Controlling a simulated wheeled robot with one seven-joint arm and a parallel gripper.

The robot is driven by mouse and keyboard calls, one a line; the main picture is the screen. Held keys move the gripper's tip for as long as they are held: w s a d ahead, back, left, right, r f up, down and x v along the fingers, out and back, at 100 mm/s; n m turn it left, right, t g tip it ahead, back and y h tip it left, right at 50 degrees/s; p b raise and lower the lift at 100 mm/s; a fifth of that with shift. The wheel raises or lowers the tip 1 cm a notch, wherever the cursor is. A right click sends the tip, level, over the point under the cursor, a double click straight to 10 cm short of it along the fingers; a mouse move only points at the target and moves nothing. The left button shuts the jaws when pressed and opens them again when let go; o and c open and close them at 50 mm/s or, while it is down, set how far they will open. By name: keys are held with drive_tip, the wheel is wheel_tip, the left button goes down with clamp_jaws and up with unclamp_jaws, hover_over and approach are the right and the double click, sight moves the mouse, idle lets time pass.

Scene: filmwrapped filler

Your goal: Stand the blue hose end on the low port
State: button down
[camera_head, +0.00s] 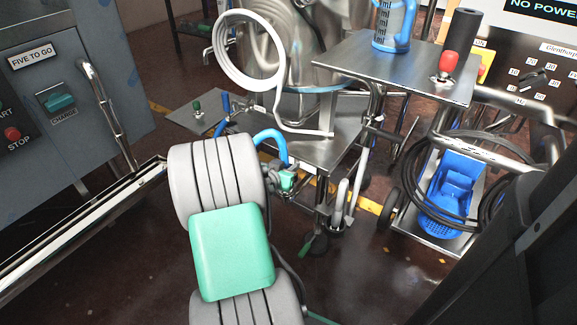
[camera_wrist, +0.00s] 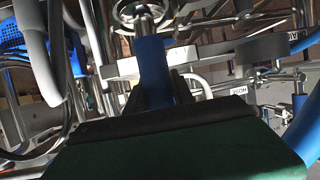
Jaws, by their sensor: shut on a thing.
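The blue hose end (camera_wrist: 152,72) stands upright in the wrist view between the dark fingers of my gripper (camera_wrist: 156,90), which is shut on it. A bright metal ring or fitting (camera_wrist: 140,14) shows at its upper tip; whether it belongs to the hose cannot be told. In the head view the blue hose (camera_head: 271,137) arches from the steel cart down to my gripper (camera_head: 287,180), whose fingers are small and partly hidden by my arm. The low port cannot be picked out with certainty. A small label (camera_wrist: 239,90), perhaps ending in "OW", sits on steel pipework to the right.
The steel cart (camera_head: 318,150) carries a coiled pale tube (camera_head: 230,55). An upper shelf (camera_head: 405,75) holds a blue jug (camera_head: 393,25) and a red knob (camera_head: 447,63). Open floor (camera_head: 365,285) lies in front.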

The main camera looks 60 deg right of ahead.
idle(0.3)
drive_tip(key=c, duration=1)
unclamp_jaws()
drive_tip(key=shift+f, duration=0.1)
drive_tip(key=p+v, duration=0.2)
drive_tip(key=v, duration=0.5)
drive_tip(key=shift+a, duration=0.35)
